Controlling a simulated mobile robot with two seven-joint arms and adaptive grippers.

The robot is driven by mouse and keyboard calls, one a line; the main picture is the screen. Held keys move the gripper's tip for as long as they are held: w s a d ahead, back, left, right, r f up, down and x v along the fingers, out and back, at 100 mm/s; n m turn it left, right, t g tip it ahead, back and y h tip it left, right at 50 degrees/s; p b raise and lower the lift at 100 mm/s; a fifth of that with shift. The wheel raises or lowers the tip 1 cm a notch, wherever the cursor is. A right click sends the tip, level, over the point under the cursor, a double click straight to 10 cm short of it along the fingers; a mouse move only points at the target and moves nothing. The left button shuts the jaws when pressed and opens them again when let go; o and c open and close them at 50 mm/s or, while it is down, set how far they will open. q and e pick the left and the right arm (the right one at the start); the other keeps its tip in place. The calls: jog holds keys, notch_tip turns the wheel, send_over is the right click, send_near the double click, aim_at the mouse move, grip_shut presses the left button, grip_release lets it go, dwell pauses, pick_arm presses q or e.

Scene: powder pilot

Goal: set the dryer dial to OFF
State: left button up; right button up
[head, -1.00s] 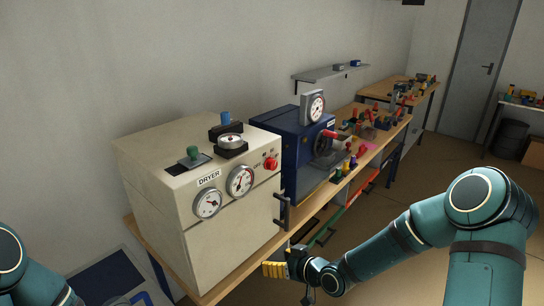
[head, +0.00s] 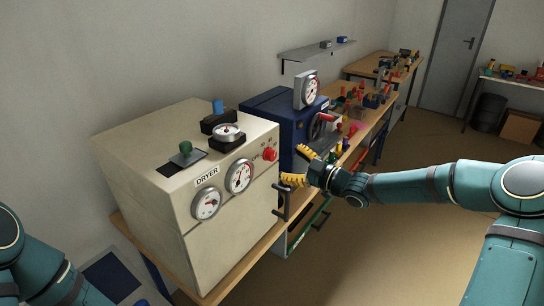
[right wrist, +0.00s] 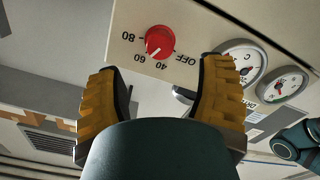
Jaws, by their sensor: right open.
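The dryer (head: 150,190) is a beige box on a wooden bench, labelled DRYER. Its red dial (head: 269,154) is at the right end of the front panel. In the right wrist view, upside down, the dial (right wrist: 160,40) has OFF, 40, 60 and 80 printed around it, and its white mark appears to point near 60. My right gripper (head: 298,166) is open and empty, with yellow fingers, just right of the dial and apart from it. In the wrist view its fingers (right wrist: 163,75) spread either side below the dial. My left gripper is out of view.
Two round gauges (head: 239,177) sit left of the dial. A dark handle (head: 281,201) juts from the front below the dial. A blue machine (head: 270,105) stands close behind.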

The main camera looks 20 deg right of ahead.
aim_at(274, 156)
jog(key=x, duration=0.7)
jog(key=shift+c, duration=0.2)
grip_shut()
